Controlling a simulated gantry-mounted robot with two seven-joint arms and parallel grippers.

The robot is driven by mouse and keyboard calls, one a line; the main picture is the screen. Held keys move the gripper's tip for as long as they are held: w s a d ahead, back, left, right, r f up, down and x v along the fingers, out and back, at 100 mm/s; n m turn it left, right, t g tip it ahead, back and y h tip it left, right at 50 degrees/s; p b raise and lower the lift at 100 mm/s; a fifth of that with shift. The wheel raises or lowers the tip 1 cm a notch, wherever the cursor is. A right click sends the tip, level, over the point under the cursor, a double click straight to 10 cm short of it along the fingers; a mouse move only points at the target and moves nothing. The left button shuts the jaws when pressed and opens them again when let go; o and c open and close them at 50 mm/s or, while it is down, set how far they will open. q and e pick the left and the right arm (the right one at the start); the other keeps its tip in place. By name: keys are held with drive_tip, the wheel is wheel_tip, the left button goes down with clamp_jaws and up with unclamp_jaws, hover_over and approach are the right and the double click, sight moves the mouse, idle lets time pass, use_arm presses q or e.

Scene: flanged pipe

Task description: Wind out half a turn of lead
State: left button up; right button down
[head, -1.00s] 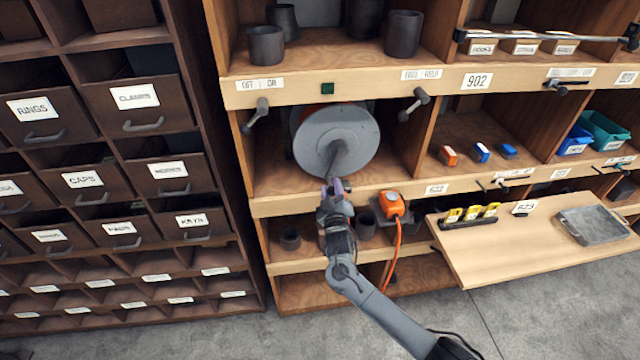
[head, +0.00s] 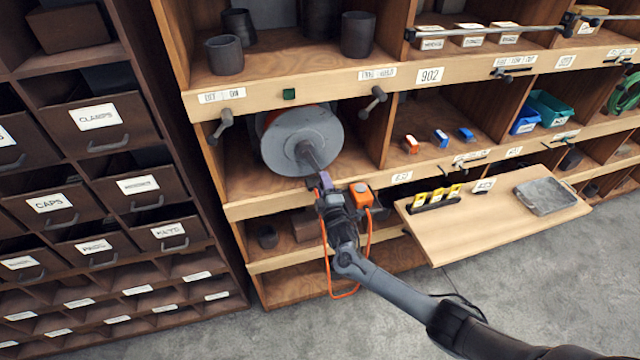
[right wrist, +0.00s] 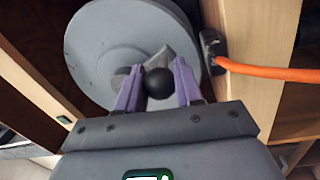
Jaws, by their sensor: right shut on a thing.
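The lead reel (head: 285,150) sits in an open bay of the wooden shelving, its grey disc facing me. A grey crank arm slants down and right from its hub. My right gripper (head: 322,184) is at the crank's outer end. In the right wrist view its purple fingers (right wrist: 157,88) are shut on the dark round crank knob (right wrist: 158,82), with the grey disc (right wrist: 110,50) behind. The orange lead (head: 368,238) hangs in a loop below the shelf edge, beside an orange box (head: 361,196). It also shows in the right wrist view (right wrist: 270,72). My left gripper is not in view.
A fold-down wooden board (head: 470,225) juts out at the right, with yellow items and a grey tray (head: 546,197) on it. Dark drawers (head: 100,120) stand at the left.

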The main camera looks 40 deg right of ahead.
drive_tip(key=shift+s+d, duration=0.1)
drive_tip(key=shift+d, duration=0.05)
idle(0.3)
drive_tip(key=c, duration=0.8)
unclamp_jaws()
drive_tip(key=shift+o, duration=0.2)
drive_tip(key=shift+s, duration=0.25)
drive_tip(key=v, duration=1)
drive_tip(key=shift+s, duration=0.1)
